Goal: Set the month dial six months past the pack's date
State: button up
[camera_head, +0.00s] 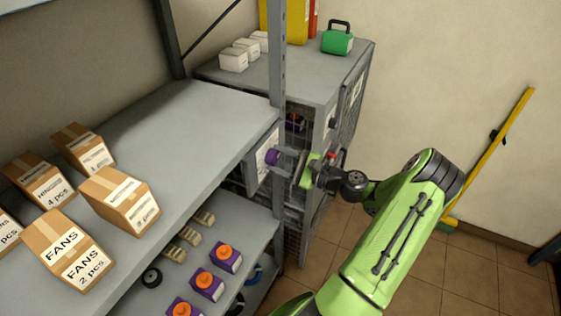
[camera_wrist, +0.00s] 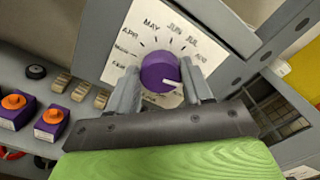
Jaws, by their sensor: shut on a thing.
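APR, MAY, JUN and JUL can be read; other names are blurred or hidden by my fingers. My gripper (camera_wrist: 163,86) is shut on the knob, one finger on each side. In the head view the purple knob (camera_head: 271,157) shows at the shelf's end panel, with my gripper (camera_head: 288,163) at it. I cannot make out a date on any pack.
Purple boxes with orange tops (camera_head: 207,284) stand on the lower shelf, beside several beige items (camera_head: 189,236). Cardboard boxes (camera_head: 119,198) sit on the upper shelf (camera_head: 190,110). A mesh cabinet (camera_head: 345,100) stands close behind my gripper.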

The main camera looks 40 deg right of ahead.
jog(key=shift+n+b, duration=0.35)
jog(key=shift+n, duration=0.65)
jog(key=o, duration=1)
jog(key=shift+o, duration=0.2)
jog(key=v, duration=1.6)
jog(key=shift+a, duration=0.15)
